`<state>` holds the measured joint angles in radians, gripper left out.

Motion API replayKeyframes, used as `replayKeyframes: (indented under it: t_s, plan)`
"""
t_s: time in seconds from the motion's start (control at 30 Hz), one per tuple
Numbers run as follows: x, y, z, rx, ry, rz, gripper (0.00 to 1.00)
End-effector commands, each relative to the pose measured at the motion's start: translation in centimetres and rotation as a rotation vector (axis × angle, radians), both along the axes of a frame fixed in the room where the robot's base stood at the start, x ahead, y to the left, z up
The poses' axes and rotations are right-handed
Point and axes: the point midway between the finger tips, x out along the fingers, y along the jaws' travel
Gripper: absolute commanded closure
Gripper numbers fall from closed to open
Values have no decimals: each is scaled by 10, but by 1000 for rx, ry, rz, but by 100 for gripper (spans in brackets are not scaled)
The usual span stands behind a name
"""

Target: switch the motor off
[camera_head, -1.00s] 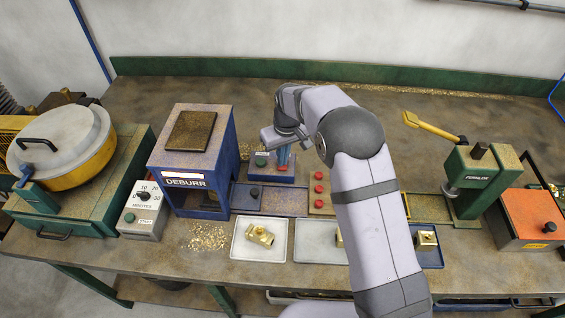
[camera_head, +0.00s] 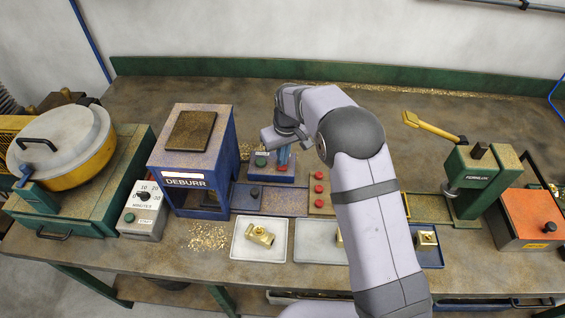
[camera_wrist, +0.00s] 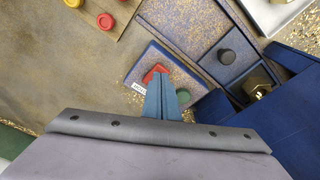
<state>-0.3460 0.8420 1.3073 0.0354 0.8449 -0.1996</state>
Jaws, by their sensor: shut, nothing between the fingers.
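The motor switch box (camera_head: 262,174) is a small blue box at the back middle of the bench, with a green button (camera_head: 261,161) and a white label. Its red button (camera_wrist: 156,72) shows in the wrist view, partly covered by my fingertips. The green button (camera_wrist: 183,97) lies just right of the fingers there. My gripper (camera_wrist: 160,80) is shut and empty, its blue fingers pointing down at the red button. I cannot tell whether the tips touch it. In the head view my gripper (camera_head: 284,157) stands over the right part of the box.
Right of the box is a brown panel with several red buttons (camera_head: 319,188). The blue DEBURR machine (camera_head: 196,160) stands close on the left. A black knob (camera_head: 254,192) sits in front of the box. A green press (camera_head: 470,180) is at right.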

Motion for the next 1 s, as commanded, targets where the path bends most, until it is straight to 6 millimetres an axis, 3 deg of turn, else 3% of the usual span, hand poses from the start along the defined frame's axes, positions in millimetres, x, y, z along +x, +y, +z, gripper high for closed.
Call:
replayKeyframes:
  t_s: [1.0]
  plan:
    - [0,0,-14,-1,1,0,100]
